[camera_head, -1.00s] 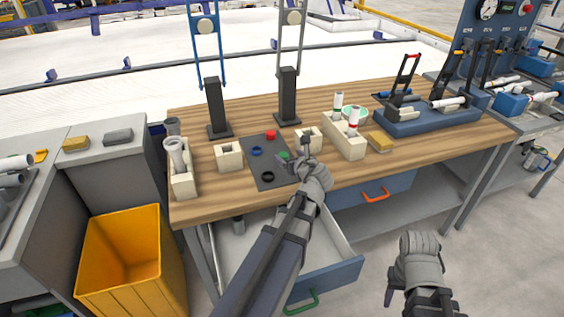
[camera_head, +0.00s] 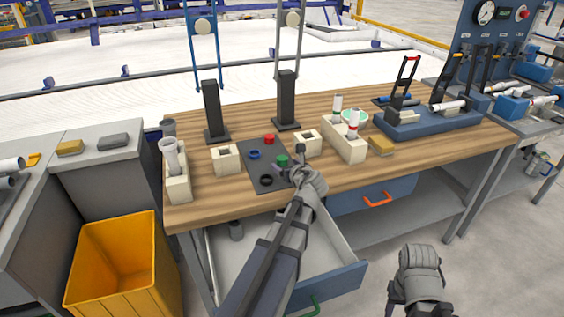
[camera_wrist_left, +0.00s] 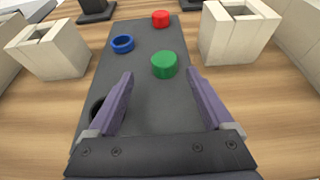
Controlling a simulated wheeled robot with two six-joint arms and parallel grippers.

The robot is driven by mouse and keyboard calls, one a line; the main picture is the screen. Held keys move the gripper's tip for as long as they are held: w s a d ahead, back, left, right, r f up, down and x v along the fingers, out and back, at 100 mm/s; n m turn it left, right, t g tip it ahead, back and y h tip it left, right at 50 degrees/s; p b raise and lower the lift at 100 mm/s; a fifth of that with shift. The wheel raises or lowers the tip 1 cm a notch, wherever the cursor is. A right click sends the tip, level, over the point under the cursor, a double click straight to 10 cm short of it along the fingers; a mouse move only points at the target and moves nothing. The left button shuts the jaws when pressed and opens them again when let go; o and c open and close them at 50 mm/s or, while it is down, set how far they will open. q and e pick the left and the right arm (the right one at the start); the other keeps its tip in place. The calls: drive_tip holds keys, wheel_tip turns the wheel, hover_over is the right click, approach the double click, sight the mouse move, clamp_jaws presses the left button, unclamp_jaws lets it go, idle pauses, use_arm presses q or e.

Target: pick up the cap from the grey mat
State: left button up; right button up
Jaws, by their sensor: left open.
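The grey mat (camera_head: 262,181) lies on the wooden bench. A green cap (camera_head: 282,160) and a red cap (camera_head: 269,139) sit on it, with a blue ring (camera_head: 254,155) and a black ring (camera_head: 266,180). My left gripper (camera_head: 284,171) is low over the mat's near right part, just short of the green cap. In the left wrist view its fingers (camera_wrist_left: 160,98) are open and empty. The green cap (camera_wrist_left: 164,65) lies beyond the fingertips, roughly centred between them. The left finger partly hides the black ring (camera_wrist_left: 97,108). My right gripper (camera_head: 395,296) is off the bench at lower right; its jaws are unclear.
Cream blocks with square holes stand left (camera_head: 226,159) and right (camera_head: 307,144) of the mat, the right one near my left gripper. Two black posts (camera_head: 213,108) stand behind. An open drawer (camera_head: 320,247) and a yellow bin (camera_head: 118,267) are below.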

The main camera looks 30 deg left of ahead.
sight(283, 160)
use_arm(q)
drive_tip(key=x, duration=0.2)
drive_tip(key=b+x, duration=0.1)
drive_tip(key=x, duration=0.2)
drive_tip(key=shift+w+d+b, duration=0.15)
drive_tip(key=shift+w+b, duration=0.15)
drive_tip(key=shift+r, duration=0.15)
drive_tip(key=shift+c, duration=0.5)
clamp_jaws()
wheel_tip(283, 160, up, 10)
drive_tip(key=p, duration=1)
